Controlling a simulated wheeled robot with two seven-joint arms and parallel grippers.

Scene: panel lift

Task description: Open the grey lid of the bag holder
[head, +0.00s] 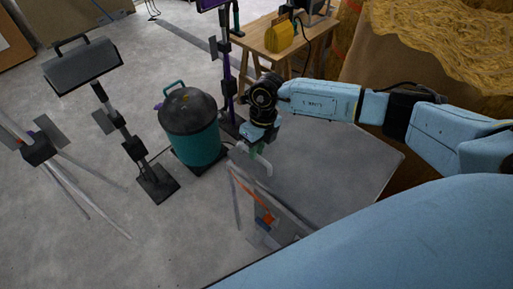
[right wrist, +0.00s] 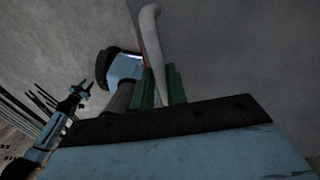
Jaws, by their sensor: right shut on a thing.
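The grey lid (head: 335,165) is a broad flat panel on the bag holder (head: 262,212), right of centre in the head view. A pale bar-like handle (head: 262,167) is at its left edge. My right gripper (head: 256,149) is at this handle. In the right wrist view its green fingers (right wrist: 161,88) are shut around the lower part of the pale handle (right wrist: 151,35). I cannot tell how far the lid is tilted. My left gripper (right wrist: 82,90) shows small and dark at the left of the right wrist view; its jaws are unclear.
A teal bin with a dark domed top (head: 190,130) stands left of the holder. Dark stands and a tripod (head: 40,148) are farther left. A wooden table (head: 270,42) with a yellow object is behind. Bare concrete floor lies at lower left.

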